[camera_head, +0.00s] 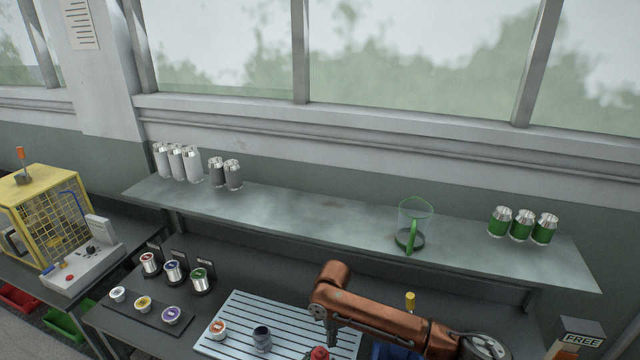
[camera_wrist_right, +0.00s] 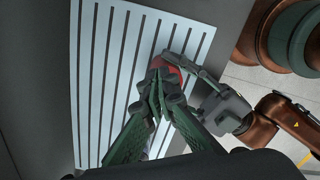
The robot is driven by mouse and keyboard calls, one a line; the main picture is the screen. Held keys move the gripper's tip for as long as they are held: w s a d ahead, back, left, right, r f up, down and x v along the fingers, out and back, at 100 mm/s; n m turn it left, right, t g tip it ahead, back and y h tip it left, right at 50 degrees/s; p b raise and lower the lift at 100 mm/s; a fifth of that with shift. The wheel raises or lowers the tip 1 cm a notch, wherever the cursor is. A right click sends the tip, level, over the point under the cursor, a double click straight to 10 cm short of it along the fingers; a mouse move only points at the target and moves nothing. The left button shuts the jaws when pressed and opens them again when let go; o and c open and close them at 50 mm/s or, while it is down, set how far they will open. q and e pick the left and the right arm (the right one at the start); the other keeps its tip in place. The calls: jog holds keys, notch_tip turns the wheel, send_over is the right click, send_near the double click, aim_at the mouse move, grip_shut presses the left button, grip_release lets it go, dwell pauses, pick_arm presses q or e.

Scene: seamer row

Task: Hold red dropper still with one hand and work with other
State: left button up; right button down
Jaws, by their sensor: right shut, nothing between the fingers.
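The red dropper (camera_head: 319,353) shows at the bottom edge of the head view, over the slatted pale tray (camera_head: 285,303); its lower part is cut off. In the right wrist view its red top (camera_wrist_right: 166,69) is partly covered by fingers. My right gripper (camera_head: 331,343) points down beside it. In its wrist view the green fingers of the right gripper (camera_wrist_right: 158,82) meet in front of the red part, shut with nothing between them. My left gripper (camera_wrist_right: 178,62) reaches in from the right there, its fingers at the red top; whether they grip it is unclear.
A white-and-orange cup (camera_head: 217,330) and a dark grey jar (camera_head: 262,338) stand on the tray. Several lidded cups sit on a dark board (camera_head: 150,318) at left. The shelf (camera_head: 320,215) above holds cans and a green-handled jug (camera_head: 411,238). A yellow caged machine (camera_head: 45,225) stands far left.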

notch_tip(320, 180, up, 3)
dwell(0.3)
jog(key=shift+d, duration=0.1)
pick_arm(q)
jog(key=o, duration=1.3)
